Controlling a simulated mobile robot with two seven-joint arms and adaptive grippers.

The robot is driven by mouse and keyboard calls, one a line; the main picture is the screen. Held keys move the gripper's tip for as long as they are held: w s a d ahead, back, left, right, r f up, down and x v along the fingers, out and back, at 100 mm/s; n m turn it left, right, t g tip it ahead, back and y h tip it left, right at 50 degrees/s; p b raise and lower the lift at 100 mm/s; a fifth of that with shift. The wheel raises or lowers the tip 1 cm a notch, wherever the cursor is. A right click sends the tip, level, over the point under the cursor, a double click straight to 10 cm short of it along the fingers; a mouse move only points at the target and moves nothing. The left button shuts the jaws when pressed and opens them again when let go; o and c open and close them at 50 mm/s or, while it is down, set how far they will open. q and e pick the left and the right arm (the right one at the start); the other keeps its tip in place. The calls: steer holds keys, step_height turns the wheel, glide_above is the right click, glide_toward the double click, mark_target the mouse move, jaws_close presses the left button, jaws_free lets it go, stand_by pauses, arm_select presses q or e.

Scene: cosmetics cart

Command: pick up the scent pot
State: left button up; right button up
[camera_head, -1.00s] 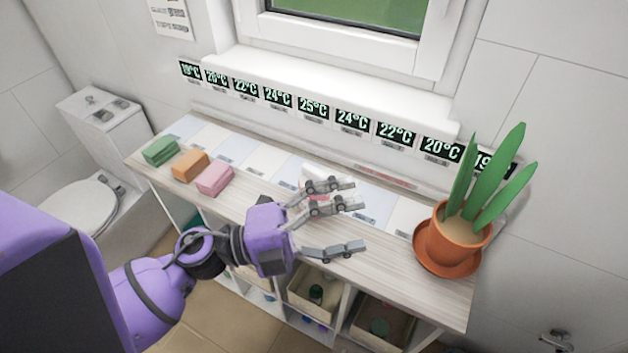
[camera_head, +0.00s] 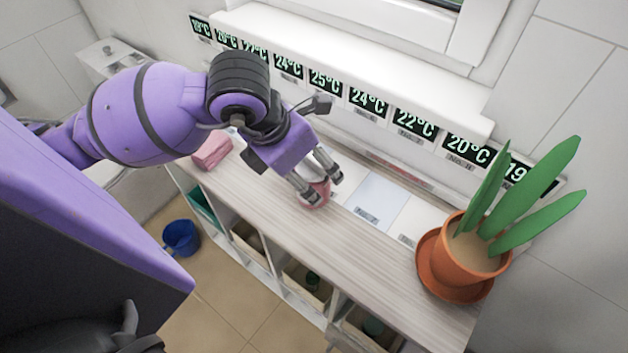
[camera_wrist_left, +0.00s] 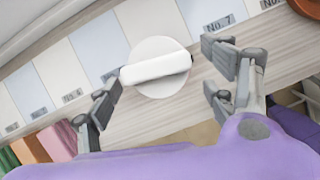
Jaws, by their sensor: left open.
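The scent pot (camera_head: 316,193) appears as a small pink round thing on the wooden top of the cart, partly hidden behind my left fingers. In the left wrist view a round pale pot (camera_wrist_left: 160,82) with a white bar across its top lies between the fingers. My left gripper (camera_head: 323,187) reaches down from the left over the pot. Its fingers are open on both sides of the pot, as the left wrist view also shows (camera_wrist_left: 165,78). Contact cannot be told. My right gripper does not show.
A potted plant (camera_head: 467,255) stands on the right end of the cart top (camera_head: 365,258). A pink block (camera_head: 211,150) lies to the left, partly behind my arm. Temperature signs (camera_head: 325,82) line the wall behind. Open bins (camera_head: 307,285) sit below. A blue bucket (camera_head: 181,238) stands on the floor.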

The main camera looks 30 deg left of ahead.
arm_select(q)
steer(key=x, duration=0.4)
steer(key=shift+w+r, duration=0.1)
steer(key=shift+r, duration=0.1)
steer(key=c, duration=1.7)
